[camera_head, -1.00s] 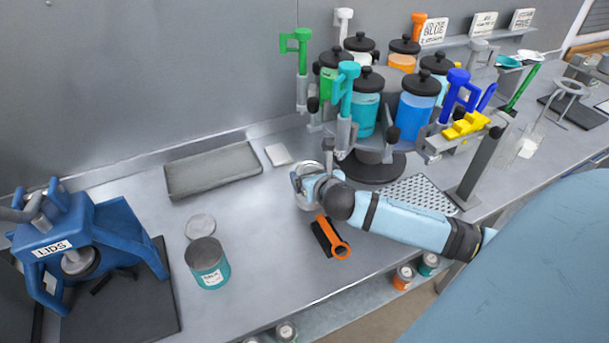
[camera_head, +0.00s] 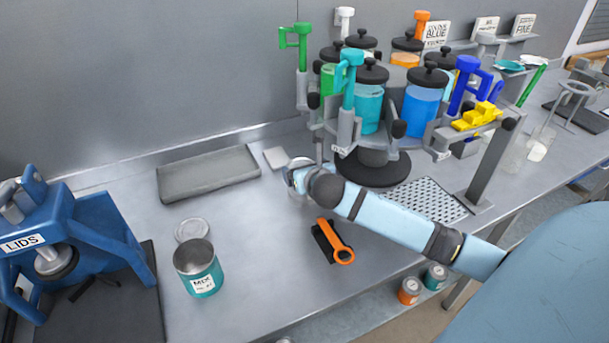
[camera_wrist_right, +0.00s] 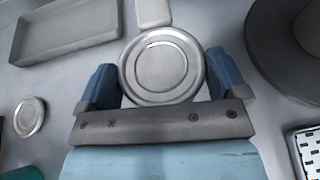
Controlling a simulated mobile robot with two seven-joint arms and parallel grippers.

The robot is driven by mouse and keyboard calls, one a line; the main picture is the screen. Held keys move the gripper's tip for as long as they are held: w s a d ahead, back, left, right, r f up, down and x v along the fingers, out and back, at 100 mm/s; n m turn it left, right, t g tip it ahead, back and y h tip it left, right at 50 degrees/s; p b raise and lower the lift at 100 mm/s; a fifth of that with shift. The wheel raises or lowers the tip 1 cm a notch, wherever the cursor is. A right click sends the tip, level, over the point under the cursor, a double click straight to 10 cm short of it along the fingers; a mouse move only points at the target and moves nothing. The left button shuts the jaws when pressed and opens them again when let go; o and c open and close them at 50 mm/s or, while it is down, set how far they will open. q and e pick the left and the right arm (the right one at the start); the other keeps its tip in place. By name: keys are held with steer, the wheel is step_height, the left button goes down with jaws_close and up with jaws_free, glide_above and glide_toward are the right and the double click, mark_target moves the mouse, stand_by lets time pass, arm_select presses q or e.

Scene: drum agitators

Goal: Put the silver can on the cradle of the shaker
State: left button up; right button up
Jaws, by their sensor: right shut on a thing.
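The silver can, with a round ringed lid, sits between the two blue fingers of my right gripper (camera_wrist_right: 161,88) in the right wrist view (camera_wrist_right: 162,66). The gripper is shut on it. In the head view, my right gripper (camera_head: 299,181) is over the middle of the bench and hides most of the can. Whether the can touches the bench I cannot tell. I cannot make out the shaker or its cradle in these views. My left gripper is not in view.
A grey tray (camera_head: 208,174) and a small pale block (camera_head: 277,158) lie behind the can. A teal can (camera_head: 198,268), a loose lid (camera_head: 192,230) and an orange tool (camera_head: 341,244) are in front. The blue LIDS press (camera_head: 75,240) stands left, a jar carousel (camera_head: 372,167) right.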

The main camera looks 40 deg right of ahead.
steer(key=shift+r, duration=0.1)
steer(key=o, duration=1.3)
steer(key=shift+o, duration=0.2)
